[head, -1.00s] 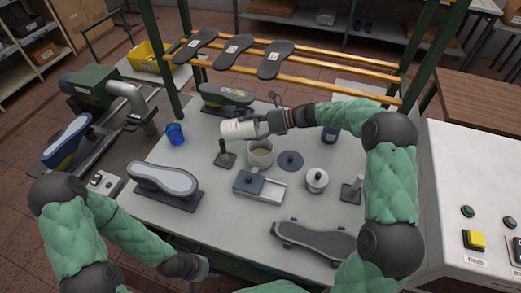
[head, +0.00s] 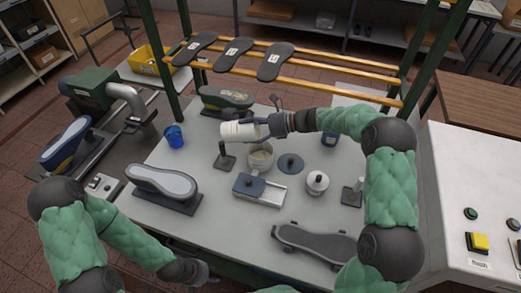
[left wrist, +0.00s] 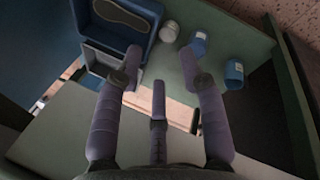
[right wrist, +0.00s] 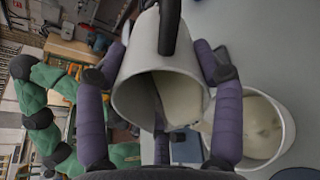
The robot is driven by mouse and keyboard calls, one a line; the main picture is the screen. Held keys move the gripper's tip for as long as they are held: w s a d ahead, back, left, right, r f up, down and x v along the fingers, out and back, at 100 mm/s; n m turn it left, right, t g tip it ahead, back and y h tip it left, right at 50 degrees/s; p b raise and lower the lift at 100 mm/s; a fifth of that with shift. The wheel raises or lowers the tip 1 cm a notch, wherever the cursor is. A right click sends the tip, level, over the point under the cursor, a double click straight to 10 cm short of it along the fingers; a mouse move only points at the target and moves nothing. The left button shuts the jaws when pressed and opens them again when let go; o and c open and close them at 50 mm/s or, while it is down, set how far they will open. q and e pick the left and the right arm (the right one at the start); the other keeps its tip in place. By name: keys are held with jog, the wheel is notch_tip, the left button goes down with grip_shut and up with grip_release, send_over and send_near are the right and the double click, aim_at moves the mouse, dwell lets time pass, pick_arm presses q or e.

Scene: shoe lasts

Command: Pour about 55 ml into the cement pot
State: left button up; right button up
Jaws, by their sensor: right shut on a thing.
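The white can (head: 240,131) lies tipped nearly on its side in my right gripper (head: 268,125), above the cement pot (head: 262,164). In the right wrist view the can's open mouth (right wrist: 150,105) shows cream-coloured liquid inside, near its lower lip. The pot (right wrist: 287,128) stands beside and below that lip, with cream cement in it. I cannot clearly make out a falling stream. The right gripper's fingers (right wrist: 165,65) are closed around the can. My left gripper (head: 205,270) is empty and low at the table's front edge; its fingers are spread in the left wrist view (left wrist: 160,65).
A dark round lid (head: 291,163), a small white lidded pot (head: 317,181) and a slide-like fixture (head: 260,190) stand close around the pot. A post on a base (head: 224,158) is to its left. A blue cup (head: 174,136) stands further left. Soles lie on the rack (head: 235,50) behind.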

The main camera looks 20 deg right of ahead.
jog(key=shift+f+y+b, duration=0.2)
jog(key=shift+y+b, duration=0.2)
jog(key=shift+b, duration=0.1)
dwell(1.1)
jog(key=shift+a+r+h+p, duration=0.2)
jog(key=shift+r+h+p, duration=0.2)
jog(key=shift+r+p, duration=0.4)
jog(key=h+p, duration=0.1)
jog(key=p, duration=0.3)
jog(key=g+h+p, duration=0.1)
jog(key=p, duration=0.2)
jog(key=shift+w+a+f+h+p, duration=0.15)
jog(key=shift+a+h+p, duration=0.1)
jog(key=shift+h+p, duration=0.15)
jog(key=shift+f, duration=0.35)
jog(key=r+h+p, duration=0.1)
jog(key=p, duration=0.2)
jog(key=shift+g+p, duration=0.3)
jog(key=shift+a+f+h+p, duration=0.1)
jog(key=shift+f+h+p, duration=0.2)
jog(key=shift+p, duration=0.55)
jog(key=shift+f, duration=0.1)
